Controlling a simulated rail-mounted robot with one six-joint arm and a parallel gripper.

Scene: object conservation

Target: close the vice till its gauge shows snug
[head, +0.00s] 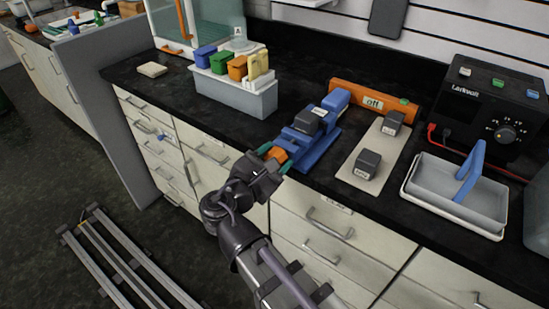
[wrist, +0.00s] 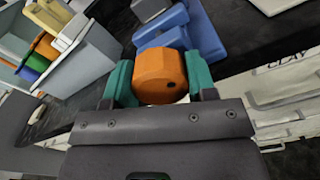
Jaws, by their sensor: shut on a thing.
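The blue vice (head: 300,139) stands on the black counter, with its orange knob (head: 276,154) facing the front edge. A dark grey block (head: 308,121) with a white label sits between its jaws; I cannot tell whether both jaws touch it. My gripper (head: 274,152) is shut on the orange knob. In the wrist view the green fingertips press on both sides of the knob (wrist: 160,77), with the blue vice (wrist: 178,35) behind it. An orange bar (head: 350,96) behind the vice carries a panel (head: 373,102) reading "off".
A pale board (head: 380,150) with two dark labelled blocks lies to the right of the vice. A grey tray (head: 458,190) and a black instrument (head: 495,110) stand farther right. A grey bin (head: 240,95) with coloured boxes is on the left.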

